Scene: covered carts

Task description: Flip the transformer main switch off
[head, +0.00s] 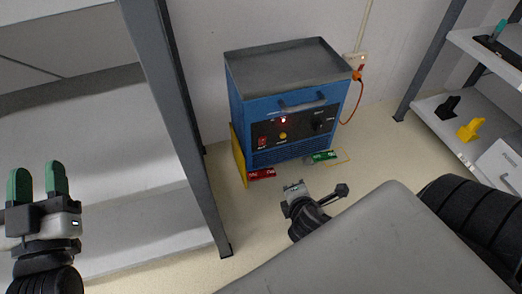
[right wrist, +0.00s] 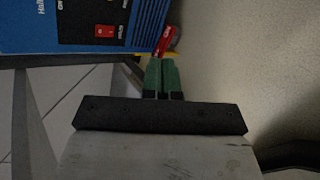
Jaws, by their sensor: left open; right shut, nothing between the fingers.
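The transformer is a blue box (head: 239,107) with a grey tray top, standing on the floor against the wall in the head view. Its black front panel carries a red rocker switch (head: 262,141) at lower left, beneath a glowing red lamp (head: 283,120). The switch also shows in the right wrist view (right wrist: 104,31), with white marks on it; its position is hard to tell. My right gripper (right wrist: 161,62) is shut and empty, apart from the switch, beside the box's lower edge in that view. My left gripper (head: 37,170) is open and empty at far left.
A red clamp (head: 262,174) and a green clamp (head: 323,157) lie on the floor before the box. A grey post (head: 180,120) of the left shelf stands close by. A right shelf (head: 440,105) holds black and yellow items. An orange cable runs to a wall socket.

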